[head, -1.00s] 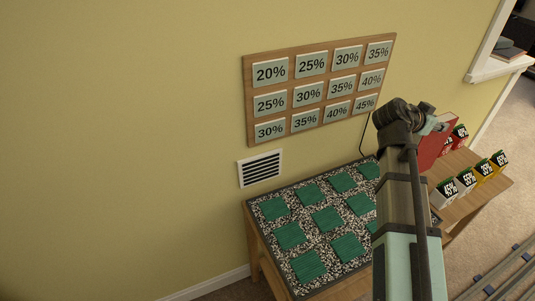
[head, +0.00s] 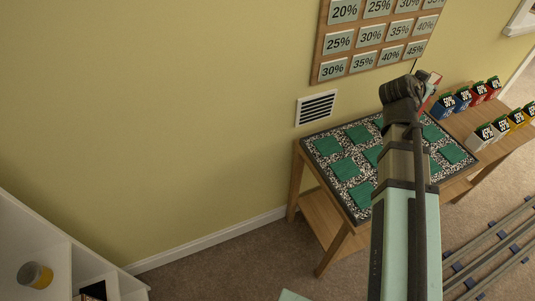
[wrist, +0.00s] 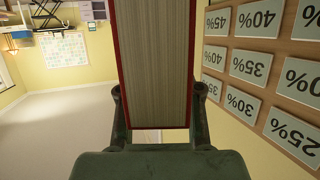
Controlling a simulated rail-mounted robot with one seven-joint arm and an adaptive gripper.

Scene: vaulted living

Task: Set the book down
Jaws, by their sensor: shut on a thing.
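A thick book (wrist: 156,62) with red covers and pale page edges fills the upper middle of the wrist view. My gripper (wrist: 158,100) is shut on it, with one finger on each cover. In the head view my gripper (head: 427,86) is high over the back of the low table, partly behind my own arm. Only a small bit of red shows there, so most of the book is hidden in that view. The wooden table (head: 334,229) has a black-and-white speckled top with several green square pads, and my arm covers part of it.
Several coloured boxes (head: 484,136) stand in rows on a wooden surface (head: 500,148) at the right. A percentage board (head: 375,45) and a vent (head: 317,107) are on the wall. A white shelf (head: 62,250) with a jar (head: 35,275) is at lower left. Rails run at lower right.

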